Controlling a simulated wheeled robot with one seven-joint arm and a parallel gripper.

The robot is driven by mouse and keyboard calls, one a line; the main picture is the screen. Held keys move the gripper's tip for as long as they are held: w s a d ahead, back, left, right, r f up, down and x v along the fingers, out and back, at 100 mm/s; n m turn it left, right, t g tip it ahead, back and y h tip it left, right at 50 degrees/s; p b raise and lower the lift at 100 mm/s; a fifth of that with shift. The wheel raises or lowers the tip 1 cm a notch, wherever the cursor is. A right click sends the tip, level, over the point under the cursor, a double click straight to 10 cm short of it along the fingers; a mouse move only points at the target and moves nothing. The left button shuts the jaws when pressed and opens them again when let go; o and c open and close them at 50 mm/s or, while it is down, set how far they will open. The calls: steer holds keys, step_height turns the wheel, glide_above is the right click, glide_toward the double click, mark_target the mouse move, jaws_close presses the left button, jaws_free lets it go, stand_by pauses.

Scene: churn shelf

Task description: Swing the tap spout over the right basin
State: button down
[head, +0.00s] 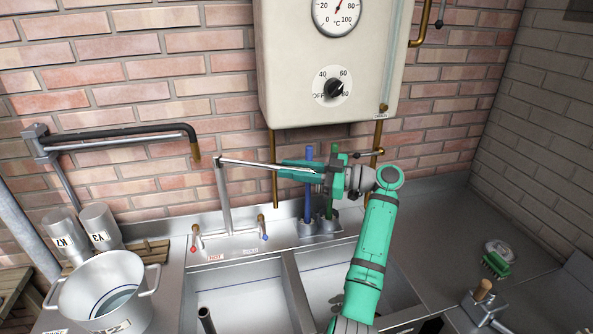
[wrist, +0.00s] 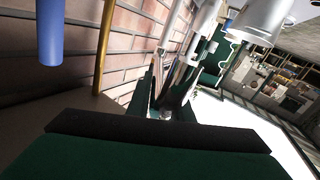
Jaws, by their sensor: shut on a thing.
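The sink tap has an upright metal column (head: 225,200) behind the two basins. Its thin spout (head: 248,164) runs from the column's top to the right. My gripper (head: 287,167) is shut on the spout toward its outer end, which the fingers hide in the head view. The wrist view shows the fingers (wrist: 170,100) close together around metal, though the details are hard to tell. The right basin (head: 340,278) lies in front and to the right of the column, partly behind my arm. The left basin (head: 243,285) is beside it, with an upright pipe in it.
A blue-handled tool (head: 308,180) and a green-handled one (head: 331,190) stand in holders just behind my gripper. A boiler (head: 290,80) hangs above, with brass pipes below. A pot (head: 105,290) stands at left. The right counter (head: 430,225) has free room.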

steer(key=shift+w, duration=0.2)
steer(key=shift+a, duration=0.15)
steer(key=c, duration=2)
jaws_free()
steer(key=o, duration=0.4)
steer(key=shift+w, duration=0.15)
steer(key=shift+c, duration=0.2)
steer(key=s+d, duration=0.2)
steer(key=d, duration=0.9)
steer(key=shift+s, duration=0.15)
